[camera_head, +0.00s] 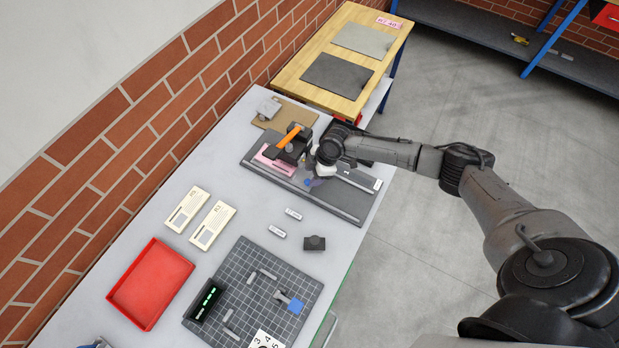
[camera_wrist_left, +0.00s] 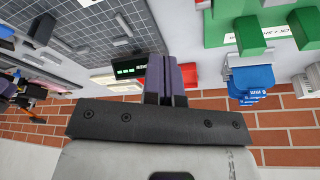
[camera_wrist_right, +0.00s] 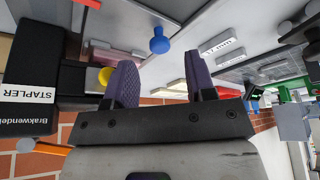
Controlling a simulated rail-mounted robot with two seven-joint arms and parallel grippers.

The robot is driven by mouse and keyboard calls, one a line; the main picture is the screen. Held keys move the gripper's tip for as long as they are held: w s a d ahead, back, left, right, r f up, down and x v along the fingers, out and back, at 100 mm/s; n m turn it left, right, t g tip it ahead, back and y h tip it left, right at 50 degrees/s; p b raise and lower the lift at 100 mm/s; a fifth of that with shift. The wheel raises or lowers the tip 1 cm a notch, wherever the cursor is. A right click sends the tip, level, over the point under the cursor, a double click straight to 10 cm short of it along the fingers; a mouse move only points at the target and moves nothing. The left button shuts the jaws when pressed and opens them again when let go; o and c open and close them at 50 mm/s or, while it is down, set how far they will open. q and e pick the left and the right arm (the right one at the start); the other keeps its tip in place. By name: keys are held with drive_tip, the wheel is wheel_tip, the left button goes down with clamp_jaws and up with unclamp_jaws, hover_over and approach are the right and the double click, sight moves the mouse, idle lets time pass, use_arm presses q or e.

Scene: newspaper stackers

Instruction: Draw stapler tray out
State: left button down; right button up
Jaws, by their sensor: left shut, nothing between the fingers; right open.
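The stapler (camera_head: 292,145) is a black unit with an orange handle, on a grey base plate (camera_head: 340,198) on the table. In the right wrist view its black body (camera_wrist_right: 25,75) bears a STAPLER label. A blue knob (camera_wrist_right: 159,40) shows beyond my right fingertips; in the head view the knob (camera_head: 308,182) lies just below the gripper. A pink piece (camera_head: 273,163) lies beside the stapler; which part is the tray I cannot tell. My right gripper (camera_wrist_right: 160,65) is open and empty, close to the knob. My left gripper (camera_wrist_left: 164,60) is shut and empty, away from the stapler.
A red tray (camera_head: 150,284), a gridded dark mat (camera_head: 245,268) and two cream boxes (camera_head: 186,209) lie nearer on the table. A brick wall (camera_head: 110,136) runs along the left. A wooden table (camera_head: 322,45) stands beyond.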

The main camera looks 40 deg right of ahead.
sight(308, 181)
drive_tip(key=shift+x, duration=1.75)
drive_tip(key=shift+c, duration=0.4)
clamp_jaws()
